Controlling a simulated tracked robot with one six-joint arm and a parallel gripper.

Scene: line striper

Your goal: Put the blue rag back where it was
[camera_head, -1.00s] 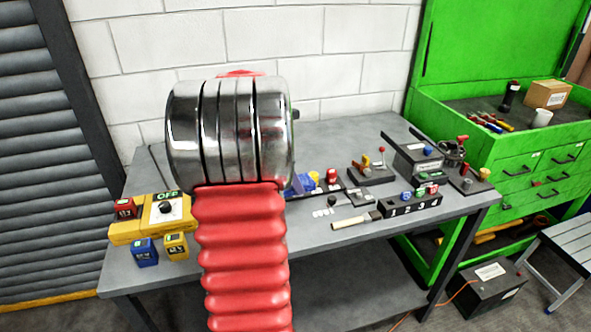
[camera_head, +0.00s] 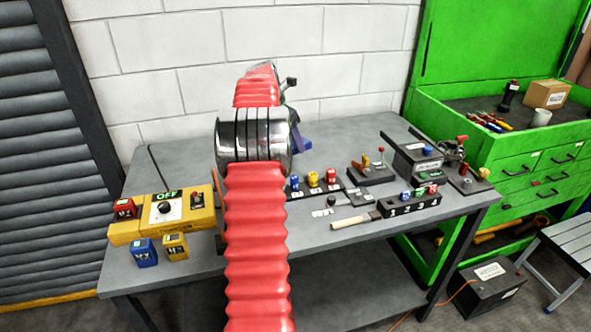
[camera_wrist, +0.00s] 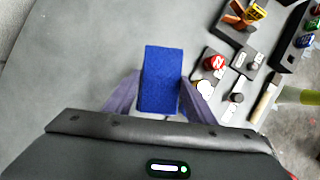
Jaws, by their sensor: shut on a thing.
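The blue rag (camera_wrist: 162,80) shows in the wrist view as a folded blue block between the two fingers of my gripper (camera_wrist: 160,92). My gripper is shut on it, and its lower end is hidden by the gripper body. Behind it in the wrist view is the bare grey bench top (camera_wrist: 85,70). In the head view a small patch of blue (camera_head: 301,144) shows just right of my arm, above the bench. My arm hides most of the gripper there, so I cannot tell the rag's exact height.
A yellow controller box (camera_head: 170,213) stands at the bench's left, with blue and yellow blocks before it. Right of my arm are a rack of coloured blocks (camera_head: 314,187), a wooden-handled tool (camera_head: 352,221) and a numbered rack (camera_head: 412,206). The back middle of the bench is clear.

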